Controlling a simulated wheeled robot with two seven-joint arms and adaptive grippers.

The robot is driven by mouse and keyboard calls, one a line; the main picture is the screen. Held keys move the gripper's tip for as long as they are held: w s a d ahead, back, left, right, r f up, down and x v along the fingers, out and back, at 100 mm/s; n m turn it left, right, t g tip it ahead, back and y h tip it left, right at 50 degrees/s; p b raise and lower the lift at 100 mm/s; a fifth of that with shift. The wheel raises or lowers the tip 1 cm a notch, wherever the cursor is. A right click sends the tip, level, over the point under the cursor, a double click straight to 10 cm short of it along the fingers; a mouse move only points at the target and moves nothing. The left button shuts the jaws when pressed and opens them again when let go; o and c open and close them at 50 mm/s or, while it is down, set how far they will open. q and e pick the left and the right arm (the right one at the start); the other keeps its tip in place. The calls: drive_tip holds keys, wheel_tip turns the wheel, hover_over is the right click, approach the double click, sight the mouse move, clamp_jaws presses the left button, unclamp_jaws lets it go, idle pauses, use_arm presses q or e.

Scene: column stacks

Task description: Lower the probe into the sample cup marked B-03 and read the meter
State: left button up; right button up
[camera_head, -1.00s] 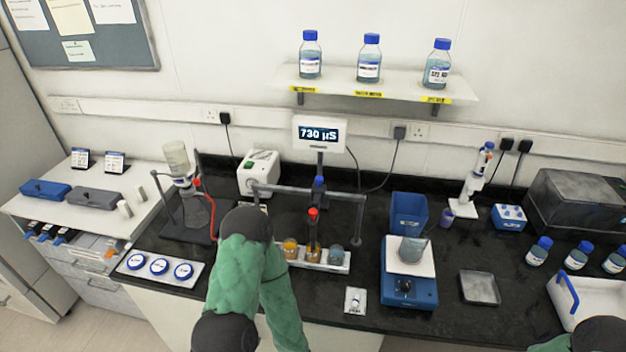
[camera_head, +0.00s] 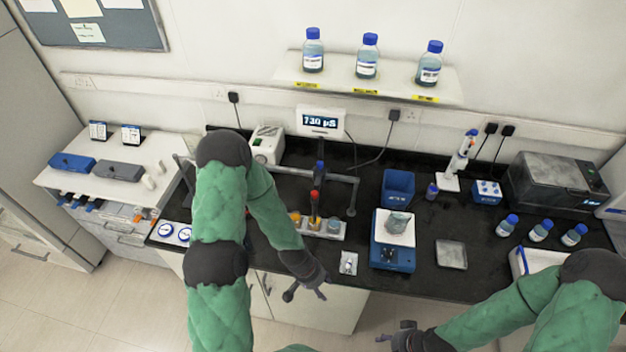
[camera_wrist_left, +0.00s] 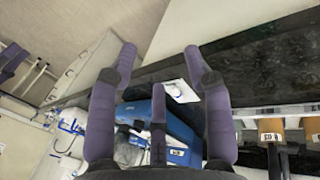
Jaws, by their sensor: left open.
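The meter (camera_head: 320,121) at the wall reads about 730 µS. The probe (camera_head: 315,197) has a red top and stands down at the middle sample cup (camera_head: 314,222); its tip is hidden. An orange cup (camera_head: 295,218) is to its left and a blue-grey cup (camera_head: 333,227) to its right, on a white rack. Cup labels are too small to read in the head view. My left gripper (camera_head: 306,294) is open and empty, in front of the bench edge. In the left wrist view its fingers (camera_wrist_left: 160,75) are spread with nothing between. My right gripper (camera_head: 394,332) is low at the front; its jaws are unclear.
A blue balance (camera_head: 393,258) bearing a beaker (camera_head: 397,223) stands right of the rack. A small white switch plate (camera_head: 348,263) lies near the front edge. A grey tray (camera_head: 451,254) lies farther right on open black benchtop. My left arm hides the bench left of the rack.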

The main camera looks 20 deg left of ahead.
use_arm(q)
drive_tip(key=w+a+r+m+t, duration=0.1)
drive_tip(key=w+a+r+m, duration=0.1)
drive_tip(key=w+a+r, duration=0.35)
drive_tip(key=w+a+r+m+t, duration=0.1)
drive_tip(key=w+a+r+m, duration=0.15)
drive_tip(key=w+r, duration=0.45)
drive_tip(key=m+y, duration=0.1)
drive_tip(key=m, duration=0.2)
approach(314, 193)
drive_tip(key=shift+n+t, duration=0.25)
drive_tip(key=shift+t, duration=0.15)
drive_tip(key=x, duration=0.3)
drive_tip(key=p+x, duration=0.1)
drive_tip(key=x, duration=0.1)
drive_tip(key=p+x, duration=0.1)
drive_tip(key=x, duration=0.2)
drive_tip(key=shift+s+d+f, duration=0.1)
drive_tip(key=shift+s+f, duration=0.1)
drive_tip(key=shift+f, duration=0.15)
use_arm(e)
wheel_tip(314, 193, up, 3)
use_arm(q)
clamp_jaws()
